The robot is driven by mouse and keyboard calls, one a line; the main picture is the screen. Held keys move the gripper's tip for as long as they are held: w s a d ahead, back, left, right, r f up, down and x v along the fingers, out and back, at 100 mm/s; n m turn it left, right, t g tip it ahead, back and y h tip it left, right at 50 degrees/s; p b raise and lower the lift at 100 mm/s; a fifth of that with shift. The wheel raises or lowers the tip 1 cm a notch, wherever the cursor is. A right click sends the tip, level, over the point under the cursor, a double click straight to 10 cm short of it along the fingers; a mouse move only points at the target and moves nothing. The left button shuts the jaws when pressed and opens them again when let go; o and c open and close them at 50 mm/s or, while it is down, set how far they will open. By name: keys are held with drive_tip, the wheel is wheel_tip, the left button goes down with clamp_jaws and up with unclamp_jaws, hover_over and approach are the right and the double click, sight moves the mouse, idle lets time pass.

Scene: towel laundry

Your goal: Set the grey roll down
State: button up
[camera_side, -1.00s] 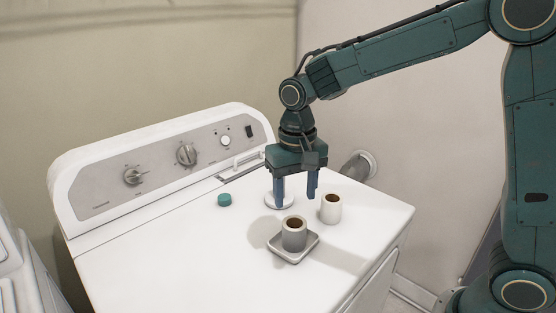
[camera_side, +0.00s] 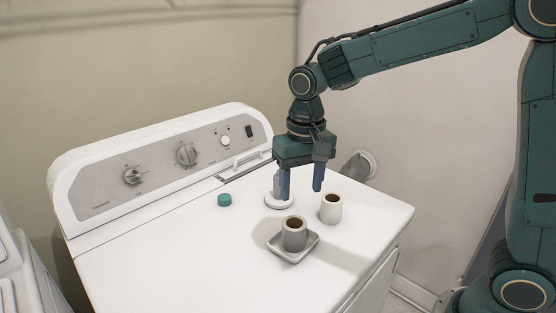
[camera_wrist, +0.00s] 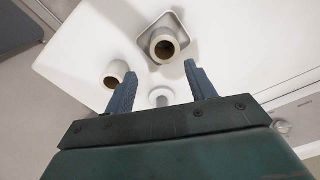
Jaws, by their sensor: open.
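The grey roll (camera_side: 294,241) stands upright on a small square grey tray (camera_side: 273,243) on the washer's top. It also shows in the wrist view (camera_wrist: 163,35), with its brown core facing up, on the tray (camera_wrist: 145,42). My gripper (camera_side: 302,193) is open and empty, above and behind the grey roll and apart from it. In the wrist view its two fingers (camera_wrist: 160,69) are spread with nothing held between them.
A white roll (camera_side: 331,212) stands upright right of the tray. A white stand with a round base (camera_side: 279,202) is behind, near my left finger. The washer's control panel (camera_side: 160,167) rises behind. The front left top is clear.

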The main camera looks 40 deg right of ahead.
drive_tip(key=s+d+r+n+t, duration=0.2)
drive_tip(key=s+d+r, duration=0.1)
drive_tip(key=s, duration=0.7)
drive_tip(key=s+d+r+n+t, duration=0.2)
drive_tip(key=s+d+r+t, duration=0.1)
drive_tip(key=s, duration=0.7)
drive_tip(key=shift+d, duration=0.45)
